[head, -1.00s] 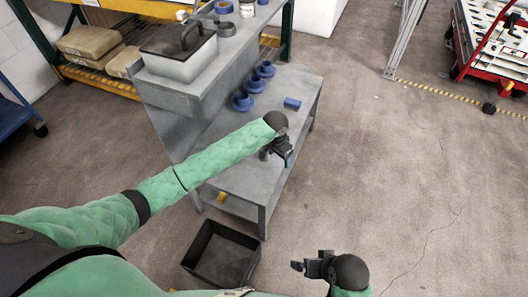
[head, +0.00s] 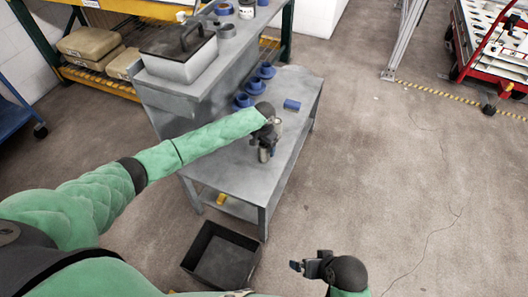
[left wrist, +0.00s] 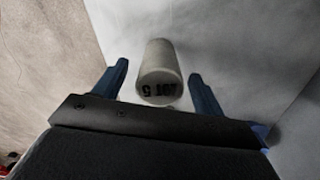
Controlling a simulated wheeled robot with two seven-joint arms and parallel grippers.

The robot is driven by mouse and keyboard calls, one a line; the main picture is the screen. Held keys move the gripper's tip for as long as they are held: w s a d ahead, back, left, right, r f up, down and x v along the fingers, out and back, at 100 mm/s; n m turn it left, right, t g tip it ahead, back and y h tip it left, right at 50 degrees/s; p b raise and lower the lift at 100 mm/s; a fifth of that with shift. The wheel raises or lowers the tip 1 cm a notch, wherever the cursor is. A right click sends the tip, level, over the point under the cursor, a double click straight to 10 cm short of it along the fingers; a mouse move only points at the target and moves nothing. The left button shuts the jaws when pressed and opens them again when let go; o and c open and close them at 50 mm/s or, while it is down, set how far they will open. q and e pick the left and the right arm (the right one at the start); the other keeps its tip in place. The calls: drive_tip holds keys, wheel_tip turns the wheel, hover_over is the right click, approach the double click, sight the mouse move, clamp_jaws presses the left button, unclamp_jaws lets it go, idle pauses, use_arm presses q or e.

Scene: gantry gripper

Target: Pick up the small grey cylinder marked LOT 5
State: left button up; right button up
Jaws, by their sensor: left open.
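The small grey cylinder (left wrist: 160,72) marked LOT 5 shows in the left wrist view. Its lettering appears upside down there. My left gripper (left wrist: 160,80) is open, with one blue finger on each side of the cylinder and a visible gap at each side. In the head view the left gripper (head: 272,146) is over the lower grey bench top (head: 225,172), and the cylinder (head: 263,155) is partly hidden by it. My right gripper (head: 297,266) is away from the bench, over the floor at lower right; its fingers are too small to judge.
Several blue round parts (head: 254,86) and a blue block (head: 292,105) are farther back on the bench. A raised shelf (head: 180,95) with a grey case (head: 180,55) stands along its left side. A black bin (head: 222,262) is on the floor in front. The floor to the right is open.

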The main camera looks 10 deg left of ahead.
use_arm(q)
wheel_tip(320, 180, down, 2)
drive_tip(key=shift+f, duration=0.7)
drive_tip(key=shift+c, duration=1.1)
drive_tip(key=c, duration=1.2)
drive_tip(key=shift+o, duration=0.2)
use_arm(e)
drive_tip(key=shift+w+d+r, duration=0.15)
drive_tip(key=shift+d+r, duration=0.15)
drive_tip(key=shift+r, duration=0.15)
use_arm(q)
drive_tip(key=shift+w+r, duration=0.1)
